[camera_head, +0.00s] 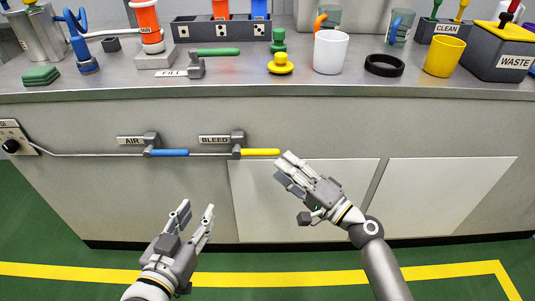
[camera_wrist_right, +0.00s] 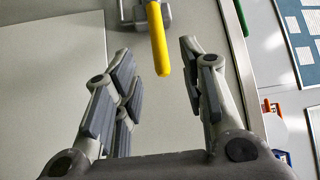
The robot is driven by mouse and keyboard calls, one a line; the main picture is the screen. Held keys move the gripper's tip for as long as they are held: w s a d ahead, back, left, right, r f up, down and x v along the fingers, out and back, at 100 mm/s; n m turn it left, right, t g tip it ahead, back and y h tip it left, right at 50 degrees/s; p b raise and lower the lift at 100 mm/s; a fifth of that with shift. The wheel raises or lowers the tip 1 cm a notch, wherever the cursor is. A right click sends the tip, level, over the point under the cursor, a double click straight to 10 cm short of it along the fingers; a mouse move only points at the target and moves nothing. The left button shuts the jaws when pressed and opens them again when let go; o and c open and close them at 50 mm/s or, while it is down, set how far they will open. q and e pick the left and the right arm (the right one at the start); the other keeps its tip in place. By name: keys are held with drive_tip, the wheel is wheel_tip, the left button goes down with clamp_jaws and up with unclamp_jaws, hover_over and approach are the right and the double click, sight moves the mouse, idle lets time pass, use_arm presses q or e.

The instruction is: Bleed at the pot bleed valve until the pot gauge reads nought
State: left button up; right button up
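The bleed valve (camera_head: 238,140) is on the cabinet front, beside a label reading BLEED (camera_head: 214,140). Its yellow lever (camera_head: 262,152) points right, along the pipe line. My right gripper (camera_head: 284,168) is open, just right of and below the lever's end. In the right wrist view, the yellow lever (camera_wrist_right: 158,45) reaches down toward the gap between the open fingers (camera_wrist_right: 156,75); I see no contact. My left gripper (camera_head: 197,209) is open and empty, low in front of the cabinet. I cannot make out a readable pot gauge.
The AIR valve with its blue lever (camera_head: 169,153) sits left of the bleed valve. A FILL valve with a green lever (camera_head: 215,52) is on the counter (camera_head: 120,77). A white cup (camera_head: 330,52), black ring (camera_head: 384,65) and yellow cup (camera_head: 444,57) stand near its edge.

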sight(266, 153)
drive_tip(key=x, duration=0.7)
drive_tip(key=shift+w+a, duration=0.2)
drive_tip(key=shift+w, duration=0.1)
drive_tip(key=shift+c, duration=0.5)
clamp_jaws()
